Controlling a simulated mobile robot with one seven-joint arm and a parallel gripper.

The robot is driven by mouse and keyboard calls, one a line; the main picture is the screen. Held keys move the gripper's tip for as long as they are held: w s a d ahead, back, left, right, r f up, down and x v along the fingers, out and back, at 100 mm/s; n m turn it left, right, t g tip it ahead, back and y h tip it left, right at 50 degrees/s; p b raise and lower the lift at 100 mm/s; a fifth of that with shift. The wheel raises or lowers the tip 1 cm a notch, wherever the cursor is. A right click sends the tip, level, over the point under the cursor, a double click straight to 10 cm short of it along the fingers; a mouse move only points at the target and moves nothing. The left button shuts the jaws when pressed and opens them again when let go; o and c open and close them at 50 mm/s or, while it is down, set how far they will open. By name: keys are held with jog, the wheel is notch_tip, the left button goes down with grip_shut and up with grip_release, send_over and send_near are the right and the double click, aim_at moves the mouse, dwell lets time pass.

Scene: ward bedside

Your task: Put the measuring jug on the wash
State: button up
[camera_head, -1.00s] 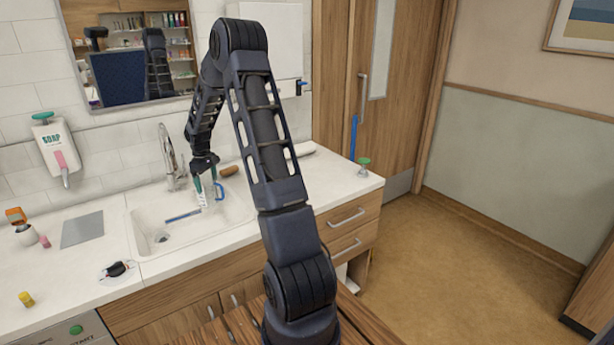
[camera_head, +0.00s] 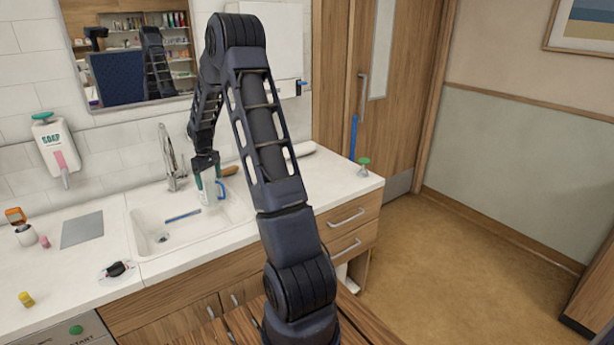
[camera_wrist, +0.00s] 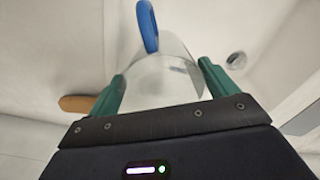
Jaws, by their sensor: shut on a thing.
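In the wrist view the green fingers of my gripper (camera_wrist: 161,85) press on both sides of the clear jug (camera_wrist: 165,72), and the blue handle (camera_wrist: 147,25) points away from the palm. The jug looks roughly upright. I cannot tell whether its base touches the basin.
The tap (camera_head: 170,160) stands behind. A brown brush-like thing (camera_head: 229,170) lies behind the jug. A grey plate (camera_head: 82,230) and small bottles are on the left counter. A green-topped item (camera_head: 363,166) stands at the right.

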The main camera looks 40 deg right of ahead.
jog(key=s+d+r+n, duration=0.1)
jog(key=d+r+n, duration=0.4)
jog(key=d+r, duration=0.75)
jog(key=s+d+r+n, duration=0.1)
jog(key=d+r+n, duration=0.5)
jog(key=d+r, duration=0.7)
jog(key=d+f, duration=0.3)
jog(key=f, duration=1.9)
jog(key=shift+f, duration=0.2)
jog(key=shift+s+f, duration=0.1)
jog(key=shift+f, duration=0.05)
jog(key=o, duration=1.1)
